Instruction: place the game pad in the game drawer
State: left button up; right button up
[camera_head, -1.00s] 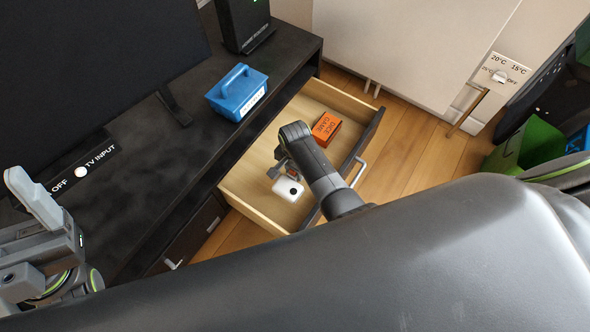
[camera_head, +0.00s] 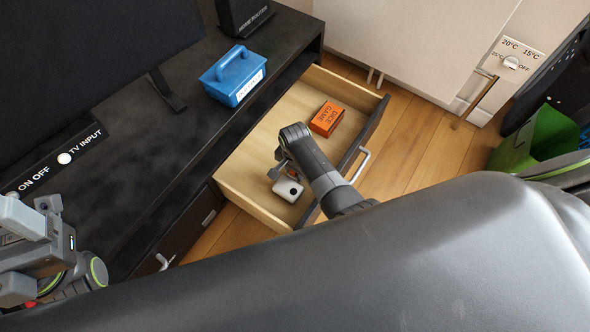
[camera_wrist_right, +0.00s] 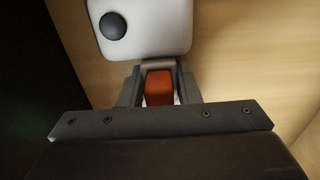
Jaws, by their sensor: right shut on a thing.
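The game pad (camera_head: 288,189) is white, with a dark round stick on it in the right wrist view (camera_wrist_right: 143,28). My right gripper (camera_head: 284,167) is shut on it; an orange-red part (camera_wrist_right: 159,87) shows between the fingers. The pad is within the outline of the pulled-out game drawer (camera_head: 262,142), near its front left end. I cannot tell whether it touches the drawer floor. My left gripper (camera_head: 22,250) is at the left edge, partly cut off, and its jaw opening is unclear.
An orange dice game box (camera_head: 326,118) lies in the drawer's far part. A blue caddy (camera_head: 234,76) and a home router (camera_head: 242,15) stand on the black TV cabinet (camera_head: 150,130). A green bin (camera_head: 535,140) is at right. The drawer floor between box and pad is clear.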

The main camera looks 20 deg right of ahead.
jog(key=shift+f, duration=0.4)
jog(key=o, duration=1.1)
jog(key=shift+o, duration=0.2)
jog(key=shift+r, duration=0.1)
jog(key=shift+r, duration=3.65)
